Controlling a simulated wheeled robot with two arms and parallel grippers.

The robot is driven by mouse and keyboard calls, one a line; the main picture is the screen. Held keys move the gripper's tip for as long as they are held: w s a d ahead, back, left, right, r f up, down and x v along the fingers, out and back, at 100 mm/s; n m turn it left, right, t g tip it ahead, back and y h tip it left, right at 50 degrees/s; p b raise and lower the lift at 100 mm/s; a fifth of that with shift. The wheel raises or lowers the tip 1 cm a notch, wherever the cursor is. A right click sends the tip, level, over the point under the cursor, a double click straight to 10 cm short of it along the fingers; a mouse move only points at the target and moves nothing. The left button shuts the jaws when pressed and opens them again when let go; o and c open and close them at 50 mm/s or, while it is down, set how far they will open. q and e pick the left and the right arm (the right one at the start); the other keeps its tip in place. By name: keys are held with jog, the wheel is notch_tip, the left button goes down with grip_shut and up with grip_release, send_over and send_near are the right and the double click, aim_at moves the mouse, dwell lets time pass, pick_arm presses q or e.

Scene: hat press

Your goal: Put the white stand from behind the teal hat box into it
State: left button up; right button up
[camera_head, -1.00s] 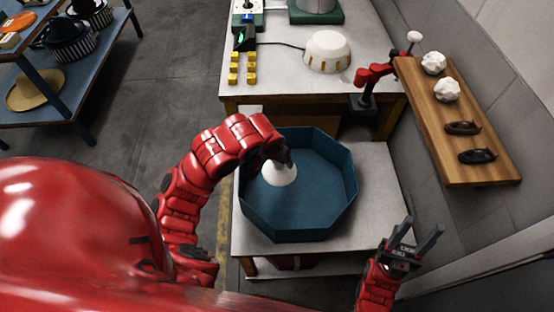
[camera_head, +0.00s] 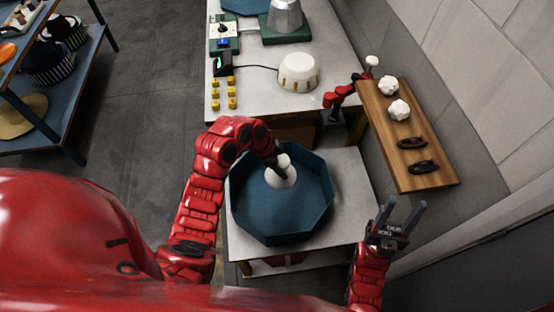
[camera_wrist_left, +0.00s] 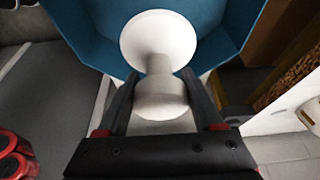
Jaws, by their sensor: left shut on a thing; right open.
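The teal hat box (camera_head: 262,224) is an open octagonal box on a small light table. My left gripper (camera_head: 277,165) is shut on the white stand. In the left wrist view the stand (camera_wrist_left: 158,45) sits between the two fingers (camera_wrist_left: 160,92), its wide round end toward the teal wall (camera_wrist_left: 215,25). I cannot tell whether the stand touches the box floor. My right gripper (camera_head: 396,215) is open and empty, right of the box.
The small table (camera_head: 350,190) has bare room right of the box. Behind it stands a white-topped bench (camera_head: 250,100) with a white dome (camera_head: 298,70) and yellow blocks (camera_head: 231,105). A wooden shelf (camera_head: 435,180) with white and black items is on the right wall.

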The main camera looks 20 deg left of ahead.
pick_arm(q)
notch_tip(320, 180, down, 7)
jog(key=shift+r+b, duration=0.15)
jog(key=shift+b, duration=1.05)
notch_tip(320, 180, down, 10)
jog(key=b, duration=0.9)
jog(key=shift+f+b, duration=1)
jog(key=shift+f, duration=0.05)
jog(key=shift+f+b, duration=0.35)
jog(key=shift+b, duration=0.2)
jog(key=o, duration=1.4)
jog(key=shift+a, duration=0.1)
